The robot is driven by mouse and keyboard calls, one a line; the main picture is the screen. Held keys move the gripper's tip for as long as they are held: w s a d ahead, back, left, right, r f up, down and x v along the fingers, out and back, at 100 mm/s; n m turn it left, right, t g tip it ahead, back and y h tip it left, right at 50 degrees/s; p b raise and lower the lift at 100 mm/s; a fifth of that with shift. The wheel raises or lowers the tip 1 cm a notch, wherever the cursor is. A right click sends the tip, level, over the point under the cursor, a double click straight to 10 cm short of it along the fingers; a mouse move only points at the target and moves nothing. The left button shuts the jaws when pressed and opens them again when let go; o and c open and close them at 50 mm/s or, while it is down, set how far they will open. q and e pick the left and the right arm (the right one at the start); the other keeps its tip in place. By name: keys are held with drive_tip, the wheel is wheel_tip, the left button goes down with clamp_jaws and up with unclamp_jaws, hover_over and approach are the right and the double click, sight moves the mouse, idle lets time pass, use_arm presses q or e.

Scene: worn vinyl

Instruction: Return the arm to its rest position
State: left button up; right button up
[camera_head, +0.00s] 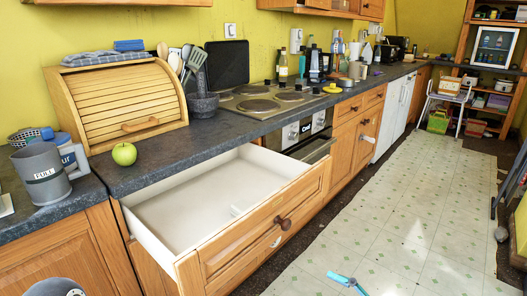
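Neither of my grippers shows in the head view. A grey rounded part cut off at the bottom left corner appears to be a link of mine; its gripper is out of frame. A wide wooden drawer (290,214) with a white interior stands pulled out below the counter. It looks empty apart from a small pale mark or piece on its floor.
The dark counter (240,127) holds a wooden bread bin (121,98), green apple (124,154), grey jug (42,174), mortar (203,108) and hob (270,100). A light-blue item (346,282) lies on the floor. The tiled floor (400,225) to the right is mostly clear.

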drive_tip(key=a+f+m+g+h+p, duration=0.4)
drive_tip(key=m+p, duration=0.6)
drive_tip(key=p, duration=0.7)
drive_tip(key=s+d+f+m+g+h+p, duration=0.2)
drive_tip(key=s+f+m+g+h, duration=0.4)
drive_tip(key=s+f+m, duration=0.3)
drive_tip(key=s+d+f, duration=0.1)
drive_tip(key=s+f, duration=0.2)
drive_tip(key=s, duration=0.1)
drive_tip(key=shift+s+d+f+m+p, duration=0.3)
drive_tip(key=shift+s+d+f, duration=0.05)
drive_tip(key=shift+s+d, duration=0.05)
